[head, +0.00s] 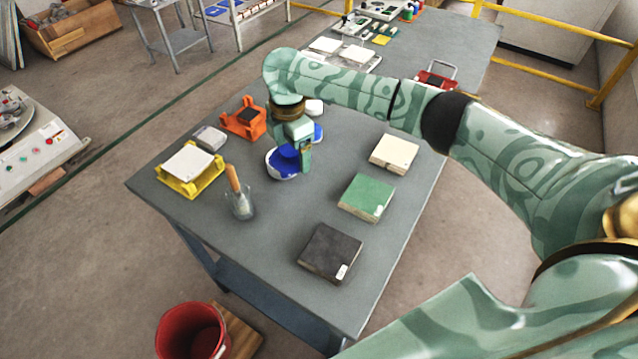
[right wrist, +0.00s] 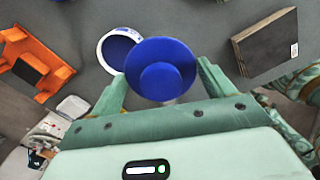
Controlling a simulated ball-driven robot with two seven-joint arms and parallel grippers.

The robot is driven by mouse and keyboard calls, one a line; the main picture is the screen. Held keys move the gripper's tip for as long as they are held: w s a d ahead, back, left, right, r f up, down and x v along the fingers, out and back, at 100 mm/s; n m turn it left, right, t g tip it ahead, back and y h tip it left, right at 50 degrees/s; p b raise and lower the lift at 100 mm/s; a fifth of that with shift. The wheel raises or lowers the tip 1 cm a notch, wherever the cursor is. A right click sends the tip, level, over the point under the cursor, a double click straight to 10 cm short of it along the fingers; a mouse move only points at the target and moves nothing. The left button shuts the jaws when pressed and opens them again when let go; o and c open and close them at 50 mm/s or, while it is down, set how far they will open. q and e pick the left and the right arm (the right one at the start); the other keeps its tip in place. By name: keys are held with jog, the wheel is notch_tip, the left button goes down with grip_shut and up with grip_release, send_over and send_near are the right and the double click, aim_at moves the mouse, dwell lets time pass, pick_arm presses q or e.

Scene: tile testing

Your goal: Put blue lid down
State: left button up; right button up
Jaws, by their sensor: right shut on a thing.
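The blue lid (right wrist: 161,55) is a round disc with a knob. My right gripper (right wrist: 160,82) is shut on it, and its fingers stand at either side of the lid. In the head view the blue lid (head: 288,151) is at the gripper's tip, over or close to a white tub (head: 271,166) with blue inside. In the right wrist view the white tub (right wrist: 104,55) is open, and the lid overlaps part of its rim. I cannot tell whether lid and tub touch. My left gripper is not in view.
An orange stand (head: 234,125) and a yellow stand with a white tile (head: 188,163) are left of the gripper. A glass with a wooden-handled tool (head: 241,203) stands in front. Cream (head: 394,153), green (head: 367,197) and black (head: 331,252) tiles lie right. Grey tabletop between them is free.

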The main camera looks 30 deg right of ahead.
aim_at(319, 195)
jog(key=s+d+f, duration=0.1)
jog(key=f, duration=0.1)
jog(key=s+d+f+b, duration=0.1)
jog(key=s+f, duration=0.1)
jog(key=s+d+f, duration=0.1)
jog(key=f, duration=0.1)
jog(key=shift+s+d+b, duration=0.3)
jog(key=shift+b, duration=0.05)
jog(key=f, duration=0.1)
jog(key=f+b, duration=0.2)
jog(key=f, duration=0.1)
jog(key=shift+s+d, duration=0.2)
jog(key=shift+s, duration=0.1)
jog(key=shift+r, duration=0.1)
jog(key=o, duration=0.9)
notch_tip(319, 195, up, 12)
jog(key=p, duration=0.5)
